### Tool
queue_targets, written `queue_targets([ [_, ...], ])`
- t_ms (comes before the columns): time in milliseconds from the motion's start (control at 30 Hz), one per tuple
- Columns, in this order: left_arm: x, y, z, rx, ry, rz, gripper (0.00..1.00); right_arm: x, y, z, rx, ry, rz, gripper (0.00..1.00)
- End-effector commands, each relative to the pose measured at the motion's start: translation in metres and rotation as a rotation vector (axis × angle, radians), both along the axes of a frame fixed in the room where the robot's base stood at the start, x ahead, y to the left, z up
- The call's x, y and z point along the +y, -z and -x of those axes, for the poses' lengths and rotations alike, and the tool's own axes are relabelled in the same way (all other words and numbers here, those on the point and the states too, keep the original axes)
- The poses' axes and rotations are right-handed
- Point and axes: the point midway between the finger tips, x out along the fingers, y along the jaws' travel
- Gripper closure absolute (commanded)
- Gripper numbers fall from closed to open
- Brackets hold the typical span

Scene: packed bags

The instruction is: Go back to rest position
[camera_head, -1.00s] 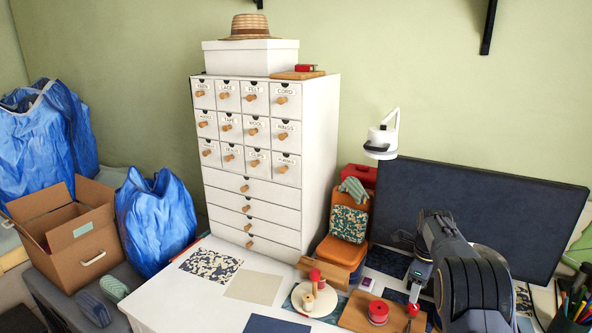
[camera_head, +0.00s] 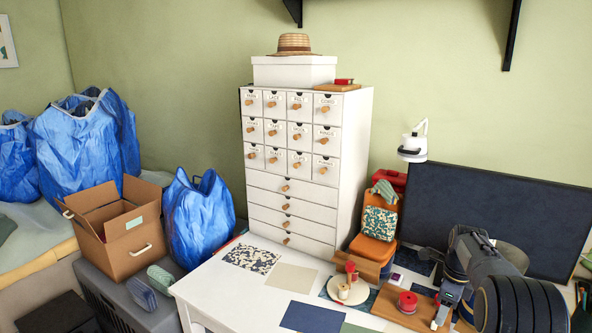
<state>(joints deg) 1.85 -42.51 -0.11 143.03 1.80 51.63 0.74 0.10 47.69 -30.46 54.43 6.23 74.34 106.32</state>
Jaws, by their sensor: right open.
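My right arm comes in at the lower right over the white table (camera_head: 215,285). Its gripper (camera_head: 440,314) is small in view and points down beside a wooden board (camera_head: 385,303) that carries a red spool (camera_head: 408,302). I see nothing held between its fingers, and the jaws are open. The gripper's far side is partly hidden by the arm. My left gripper is not in view.
A round pale tray (camera_head: 332,297) with spools is left of the board. A white drawer cabinet (camera_head: 355,160) stands behind. A dark panel (camera_head: 500,215) is behind my right arm. A cardboard box (camera_head: 125,262) and blue bags (camera_head: 200,225) are left. The table's front left has flat fabric pieces.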

Motion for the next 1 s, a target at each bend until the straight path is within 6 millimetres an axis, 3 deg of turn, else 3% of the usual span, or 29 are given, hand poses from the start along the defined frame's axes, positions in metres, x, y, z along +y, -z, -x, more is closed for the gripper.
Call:
queue_targets([
  [267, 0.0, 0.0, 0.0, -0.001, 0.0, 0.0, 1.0, 0.001, -0.033, 0.03, -0.067, -0.155, -0.061, 0.48],
  [467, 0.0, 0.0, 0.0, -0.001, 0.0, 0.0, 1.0, 0.013, -0.068, 0.071, -0.167, -0.371, -0.112, 0.48],
  [567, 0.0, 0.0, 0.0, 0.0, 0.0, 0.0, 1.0, 0.027, -0.089, 0.104, -0.247, -0.539, -0.132, 0.48],
  [767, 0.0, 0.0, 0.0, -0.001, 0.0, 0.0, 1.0, 0.076, -0.126, 0.195, -0.461, -1.02, -0.085, 0.48],
  [867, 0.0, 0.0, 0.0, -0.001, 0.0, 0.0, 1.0, 0.104, -0.13, 0.243, -0.557, -1.277, -0.008, 0.48],
  [1000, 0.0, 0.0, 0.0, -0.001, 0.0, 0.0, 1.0, 0.139, -0.12, 0.303, -0.646, -1.612, 0.14, 0.48],
])
